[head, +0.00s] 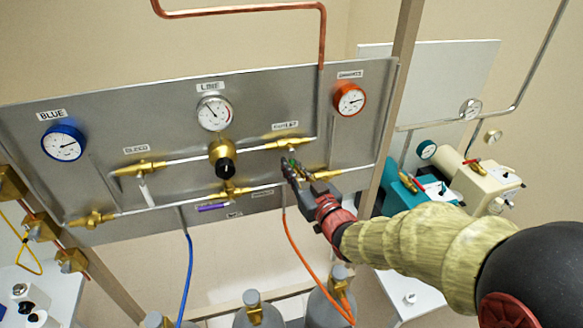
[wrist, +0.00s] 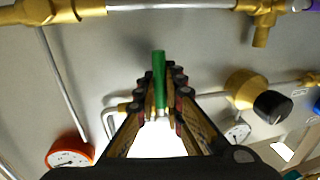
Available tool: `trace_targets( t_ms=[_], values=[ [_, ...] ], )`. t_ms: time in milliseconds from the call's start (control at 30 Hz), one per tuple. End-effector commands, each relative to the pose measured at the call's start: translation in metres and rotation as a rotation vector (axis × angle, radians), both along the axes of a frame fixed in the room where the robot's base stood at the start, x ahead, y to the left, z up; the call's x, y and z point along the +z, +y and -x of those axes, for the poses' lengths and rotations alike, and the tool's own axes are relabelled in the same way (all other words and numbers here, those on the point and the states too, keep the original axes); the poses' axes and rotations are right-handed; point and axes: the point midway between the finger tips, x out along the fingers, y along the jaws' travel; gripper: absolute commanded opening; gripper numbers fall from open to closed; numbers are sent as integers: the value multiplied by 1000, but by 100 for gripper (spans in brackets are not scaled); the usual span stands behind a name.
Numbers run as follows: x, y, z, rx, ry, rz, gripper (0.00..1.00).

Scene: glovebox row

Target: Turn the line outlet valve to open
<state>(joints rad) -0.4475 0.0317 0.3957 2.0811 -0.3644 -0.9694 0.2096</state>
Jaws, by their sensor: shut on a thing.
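The line outlet valve is a brass body (head: 290,143) on the upper pipe of the grey panel, under a small outlet label (head: 285,126). Its green lever (wrist: 158,66) stands out between my fingertips in the wrist view; only a small bit of green shows in the head view. My gripper (head: 292,170) is at the panel just below the valve body, shut on the green lever. It also shows in the wrist view (wrist: 160,112). My fingers hide part of the lever and its joint with the valve, so its exact angle is hard to tell.
A brass regulator with a black knob (head: 224,168) sits left of my gripper. A white-handled bleed valve (head: 147,190) and a purple lever (head: 212,208) are farther left. An orange gauge (head: 350,100) is at upper right. An orange hose (head: 302,255) hangs below.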

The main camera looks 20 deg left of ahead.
Motion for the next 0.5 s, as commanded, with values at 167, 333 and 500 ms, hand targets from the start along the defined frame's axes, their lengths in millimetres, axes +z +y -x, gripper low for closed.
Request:
trace_targets(
  t_ms=[167, 333, 500],
  values=[
    [0, -2, -1, 0, -17, 28, 0],
    [-1, -6, -4, -1, -63, 99, 0],
    [0, -11, -7, -1, -134, 213, 0]
  ],
)
